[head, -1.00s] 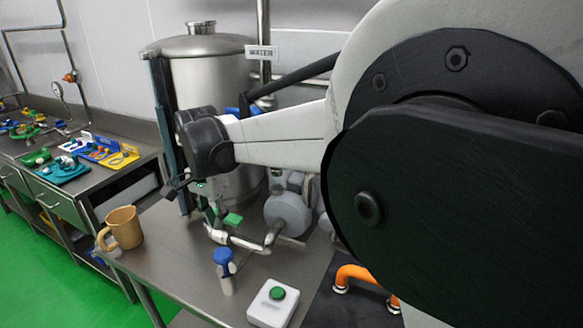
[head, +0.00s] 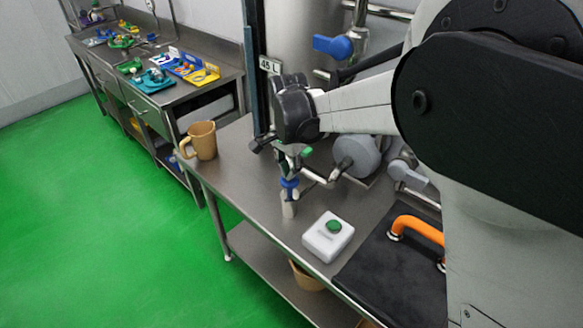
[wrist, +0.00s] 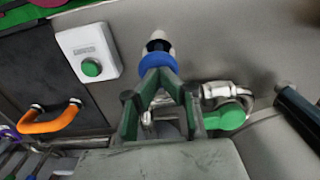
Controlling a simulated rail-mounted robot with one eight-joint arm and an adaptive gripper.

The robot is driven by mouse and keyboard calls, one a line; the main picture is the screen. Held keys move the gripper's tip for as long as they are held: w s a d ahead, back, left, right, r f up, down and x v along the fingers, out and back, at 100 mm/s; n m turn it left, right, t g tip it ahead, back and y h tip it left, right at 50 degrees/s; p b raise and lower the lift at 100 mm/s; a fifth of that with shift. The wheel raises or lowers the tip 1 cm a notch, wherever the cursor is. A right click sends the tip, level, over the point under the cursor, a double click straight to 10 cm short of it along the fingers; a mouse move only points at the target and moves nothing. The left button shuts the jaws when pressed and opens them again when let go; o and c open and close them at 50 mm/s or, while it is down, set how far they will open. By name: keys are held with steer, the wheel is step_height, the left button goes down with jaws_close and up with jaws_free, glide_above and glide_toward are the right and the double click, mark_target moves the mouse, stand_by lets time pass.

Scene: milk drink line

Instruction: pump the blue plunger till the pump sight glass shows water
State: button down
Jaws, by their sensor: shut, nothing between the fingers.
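The blue plunger (head: 289,184) tops a small upright steel cylinder (head: 289,207) on the steel table. In the wrist view its blue collar (wrist: 157,62) shows around my fingertips. My gripper (head: 289,176) points down and is shut with nothing between its fingers. In the wrist view my gripper (wrist: 156,75) has its closed tips over the plunger, touching it or very close; I cannot tell which. I cannot make out a sight glass or any water in it.
A white box with a green button (head: 333,226) stands right of the plunger. A grey motor (head: 357,156) and a green-handled valve (wrist: 228,117) are close by. A tan jug (head: 201,141) stands at the table's left edge. An orange handle (head: 420,229) is at the right.

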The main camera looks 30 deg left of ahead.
steer(key=shift+f, duration=0.1)
step_height(320, 180, down, 4)
steer(key=b, duration=0.3)
steer(key=shift+r, duration=0.3)
step_height(320, 180, up, 14)
steer(key=shift+p, duration=0.35)
stand_by(1.2)
